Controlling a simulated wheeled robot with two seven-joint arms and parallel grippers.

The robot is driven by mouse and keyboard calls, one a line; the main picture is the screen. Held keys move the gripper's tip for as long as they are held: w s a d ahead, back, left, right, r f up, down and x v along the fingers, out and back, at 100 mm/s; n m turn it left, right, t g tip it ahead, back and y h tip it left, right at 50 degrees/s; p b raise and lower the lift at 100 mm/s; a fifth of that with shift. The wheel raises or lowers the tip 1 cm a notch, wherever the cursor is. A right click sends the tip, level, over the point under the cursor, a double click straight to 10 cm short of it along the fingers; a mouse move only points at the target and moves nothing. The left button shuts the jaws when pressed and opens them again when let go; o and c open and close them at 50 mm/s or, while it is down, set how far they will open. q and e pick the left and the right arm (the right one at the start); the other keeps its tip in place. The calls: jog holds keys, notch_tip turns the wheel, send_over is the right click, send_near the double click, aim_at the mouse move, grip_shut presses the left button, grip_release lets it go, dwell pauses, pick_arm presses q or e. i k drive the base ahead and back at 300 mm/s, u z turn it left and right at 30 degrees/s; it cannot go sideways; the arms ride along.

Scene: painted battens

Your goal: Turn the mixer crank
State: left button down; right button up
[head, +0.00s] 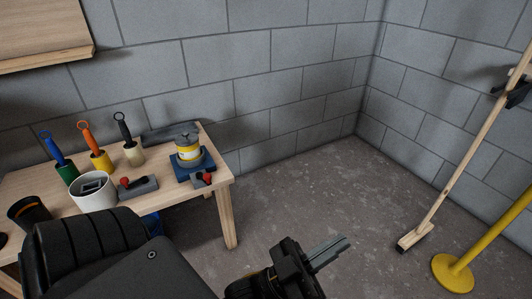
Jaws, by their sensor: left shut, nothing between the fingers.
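A small mixer with a yellow-banded can (190,148) and a dark grey lid stands on a blue base (190,168) near the right end of the wooden table. A small grey part with a red knob (203,180) sits at the front of the base. I cannot tell for sure which part is the crank. My left gripper (334,252) is shut and empty, over the floor to the right of the table and well apart from the mixer. My right gripper is out of view.
The floor between is clear.

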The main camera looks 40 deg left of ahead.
aim_at(206, 178)
jog(key=z, duration=0.25)
jog(key=i, duration=1.45)
jog(key=u, duration=2.8)
